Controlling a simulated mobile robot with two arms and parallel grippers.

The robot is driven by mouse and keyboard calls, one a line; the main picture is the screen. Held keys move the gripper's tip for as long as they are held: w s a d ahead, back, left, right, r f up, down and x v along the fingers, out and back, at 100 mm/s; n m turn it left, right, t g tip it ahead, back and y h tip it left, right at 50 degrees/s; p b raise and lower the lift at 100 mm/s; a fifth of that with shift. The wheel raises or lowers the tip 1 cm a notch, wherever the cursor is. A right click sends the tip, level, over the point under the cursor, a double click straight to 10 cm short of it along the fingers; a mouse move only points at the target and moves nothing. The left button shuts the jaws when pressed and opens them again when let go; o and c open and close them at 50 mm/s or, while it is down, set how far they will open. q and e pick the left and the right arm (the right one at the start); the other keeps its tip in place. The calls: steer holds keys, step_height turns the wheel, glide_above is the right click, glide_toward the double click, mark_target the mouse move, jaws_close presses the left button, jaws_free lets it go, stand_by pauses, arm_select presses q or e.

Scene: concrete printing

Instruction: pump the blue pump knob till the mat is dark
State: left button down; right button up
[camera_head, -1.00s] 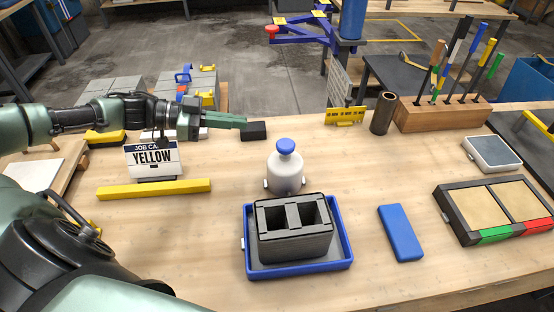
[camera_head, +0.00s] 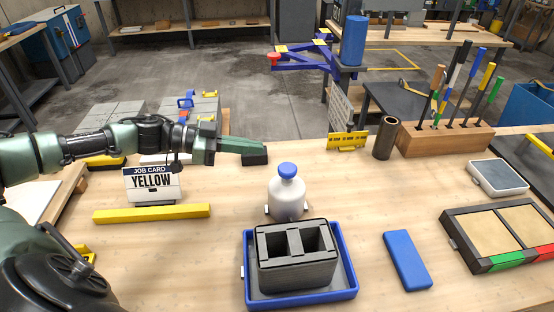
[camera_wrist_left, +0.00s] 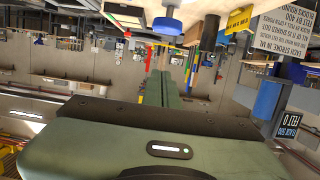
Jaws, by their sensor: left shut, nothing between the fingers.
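The white pump bottle (camera_head: 287,200) with its blue knob (camera_head: 287,170) stands upright on the bench, just behind the blue tray. The knob also shows in the left wrist view (camera_wrist_left: 167,26), near the top. My left gripper (camera_head: 262,147) is shut and empty, to the left of and beyond the knob, apart from it. Its green fingers lie together in the left wrist view (camera_wrist_left: 160,74). A grey pad in a pale frame (camera_head: 497,177) lies at the right. The blue tray (camera_head: 352,270) has a grey floor. I cannot tell which is the mat. My right gripper is out of view.
A dark two-hole block mould (camera_head: 297,275) stands in the tray. A small black block (camera_head: 254,158) lies by my left fingertips. A yellow bar (camera_head: 152,214), job card stand (camera_head: 152,184), blue block (camera_head: 407,260) and wooden tool holder (camera_head: 445,140) surround the bottle.

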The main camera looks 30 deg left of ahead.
arm_select(q)
steer(key=p, duration=0.2)
glide_above(279, 168)
steer(key=shift+f, duration=0.75)
step_height(279, 168, down, 3)
steer(key=shift+s+a+r, duration=0.1)
steer(key=shift+s+a+f, duration=0.1)
steer(key=shift+f, duration=0.55)
steer(key=shift+s+f, duration=0.1)
steer(key=shift+f, duration=1.25)
